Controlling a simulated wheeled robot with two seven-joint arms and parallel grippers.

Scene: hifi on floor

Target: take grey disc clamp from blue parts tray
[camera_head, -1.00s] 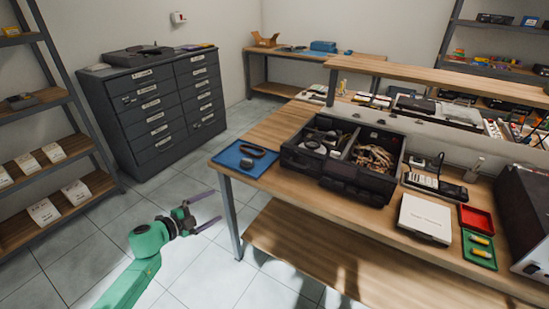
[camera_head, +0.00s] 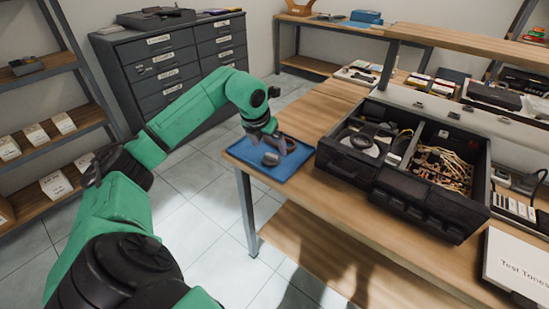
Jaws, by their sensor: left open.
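The blue parts tray (camera_head: 247,153) lies on the near left corner of the wooden workbench. A small dark grey round piece, which looks like the disc clamp (camera_head: 270,159), sits in the tray. A dark ring-shaped part beside it is mostly hidden behind my gripper. My left gripper (camera_head: 276,146) points down over the tray, open, with its fingers around or just above the grey piece; I cannot tell whether they touch it. My green left arm reaches in from the lower left. My right gripper is not in view.
A black opened hi-fi unit (camera_head: 405,165) stands on the bench just right of the tray. A white Test Tones box (camera_head: 517,262) lies at the lower right. Dark drawer cabinets (camera_head: 170,65) and a shelf (camera_head: 75,135) stand at the left, with clear floor between.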

